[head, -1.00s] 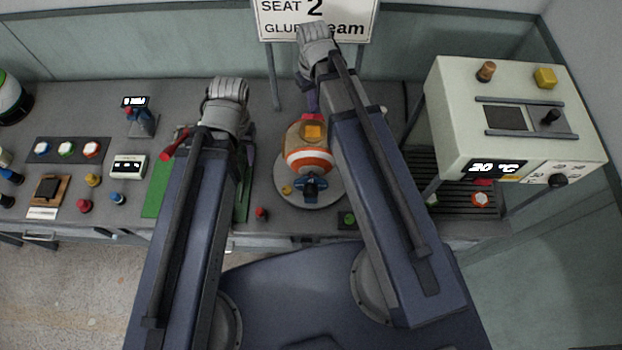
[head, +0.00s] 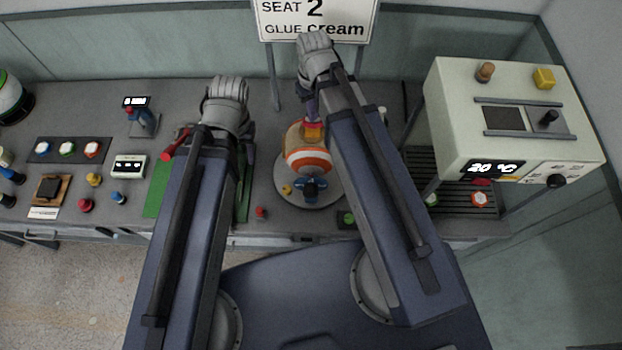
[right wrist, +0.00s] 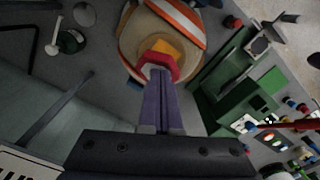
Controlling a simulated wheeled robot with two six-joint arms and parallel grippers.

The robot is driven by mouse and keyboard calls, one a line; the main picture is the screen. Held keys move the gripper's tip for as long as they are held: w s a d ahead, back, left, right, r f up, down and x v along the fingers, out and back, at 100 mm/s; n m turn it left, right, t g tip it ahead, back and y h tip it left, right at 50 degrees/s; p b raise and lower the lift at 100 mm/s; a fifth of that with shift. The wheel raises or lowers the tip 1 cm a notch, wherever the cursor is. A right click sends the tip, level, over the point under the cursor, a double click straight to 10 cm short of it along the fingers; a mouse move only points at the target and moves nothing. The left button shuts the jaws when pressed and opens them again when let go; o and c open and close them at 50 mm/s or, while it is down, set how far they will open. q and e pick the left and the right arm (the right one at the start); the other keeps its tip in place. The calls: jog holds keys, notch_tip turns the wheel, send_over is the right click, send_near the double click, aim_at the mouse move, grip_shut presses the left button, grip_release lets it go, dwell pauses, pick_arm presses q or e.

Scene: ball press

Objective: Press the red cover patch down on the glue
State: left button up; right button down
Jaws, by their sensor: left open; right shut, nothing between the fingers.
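The orange-and-white ball (head: 308,160) sits on a round grey stand (head: 318,198). The red cover patch (head: 313,134) is at the top of the ball, just below my right gripper (head: 312,112). In the right wrist view, my right gripper's purple fingers (right wrist: 158,76) are shut and their tips overlap the red patch (right wrist: 154,60). An orange square (right wrist: 168,46) shows beside the patch on the tan part of the ball (right wrist: 150,28). Whether the patch lies flat is hard to see. My left gripper (head: 243,150) is open over the green area, mostly hidden by its arm.
A cream machine reading 20 °C (head: 500,125) stands right over a dark slatted rack (head: 455,200). A sign (head: 318,20) reads seat 2, glue cream. Left are a green mat (head: 157,190), a button panel (head: 68,150) and several coloured knobs.

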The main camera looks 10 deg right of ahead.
jog(key=shift+s+f+b, duration=0.1)
jog(key=shift+f+b, duration=1.3)
jog(key=shift+r, duration=0.2)
dwell(0.4)
notch_tip(320, 180, up, 9)
jog(key=p, duration=0.9)
jog(key=shift+f, duration=0.15)
